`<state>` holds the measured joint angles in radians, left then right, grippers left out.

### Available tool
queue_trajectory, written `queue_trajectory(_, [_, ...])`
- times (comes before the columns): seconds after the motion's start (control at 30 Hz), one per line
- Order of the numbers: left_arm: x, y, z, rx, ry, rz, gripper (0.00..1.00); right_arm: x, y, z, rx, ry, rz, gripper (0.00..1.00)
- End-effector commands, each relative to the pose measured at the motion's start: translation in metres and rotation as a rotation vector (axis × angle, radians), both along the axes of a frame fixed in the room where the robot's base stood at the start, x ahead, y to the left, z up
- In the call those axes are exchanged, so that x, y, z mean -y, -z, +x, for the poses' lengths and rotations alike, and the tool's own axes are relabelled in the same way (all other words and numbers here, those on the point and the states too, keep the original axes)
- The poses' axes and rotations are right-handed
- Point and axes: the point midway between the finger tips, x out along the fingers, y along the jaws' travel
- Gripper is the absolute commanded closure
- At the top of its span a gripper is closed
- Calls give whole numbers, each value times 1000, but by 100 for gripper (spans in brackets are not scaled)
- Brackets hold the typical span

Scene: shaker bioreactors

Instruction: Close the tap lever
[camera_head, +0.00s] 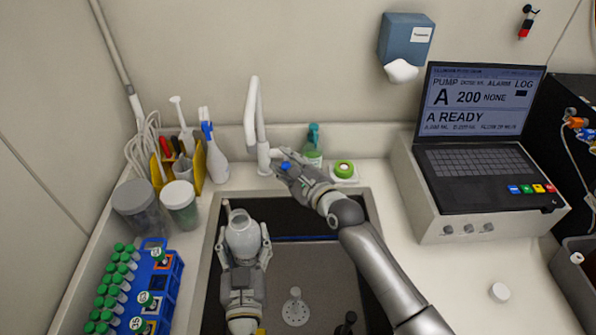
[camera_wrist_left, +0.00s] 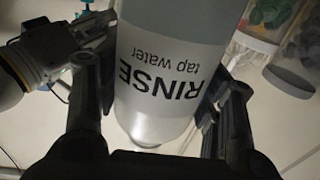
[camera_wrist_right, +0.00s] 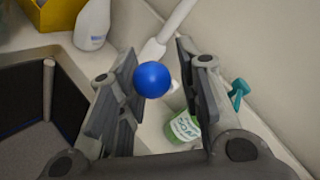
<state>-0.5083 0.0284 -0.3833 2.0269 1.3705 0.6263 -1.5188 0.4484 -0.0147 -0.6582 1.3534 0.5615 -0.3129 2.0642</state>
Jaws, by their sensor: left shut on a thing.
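The white tap (camera_head: 252,112) stands behind the sink. Its lever ends in a blue ball knob (camera_wrist_right: 152,80), which also shows in the head view (camera_head: 286,166). My right gripper (camera_wrist_right: 155,85) is open, with the knob between its two fingers; I cannot tell whether either finger touches it. The lever's arm is mostly hidden by the gripper in the head view. My left gripper (camera_head: 244,250) is shut on a white bottle (camera_wrist_left: 165,70) lettered "RINSE tap water" and holds it over the sink (camera_head: 330,255).
A green soap bottle (camera_wrist_right: 187,128) with a teal pump stands close to my right gripper. A green-topped item (camera_head: 344,168) is beside it. A white wash bottle (camera_head: 216,160) and yellow holder (camera_head: 197,180) stand left of the tap. A laptop device (camera_head: 480,150) is at the right.

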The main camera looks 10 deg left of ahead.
Motion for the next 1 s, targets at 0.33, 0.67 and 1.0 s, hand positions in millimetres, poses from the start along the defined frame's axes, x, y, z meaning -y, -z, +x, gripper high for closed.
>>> queue_trajectory(0.33, [0,-1,0,3,0,1,66,33,-6,-34,-1,2,2,67])
queue_trajectory(0.67, [0,-1,0,3,0,1,66,69,-15,-72,1,4,0,67])
queue_trajectory(1.0, [0,-1,0,3,0,1,66,81,-18,-85,2,2,1,67])
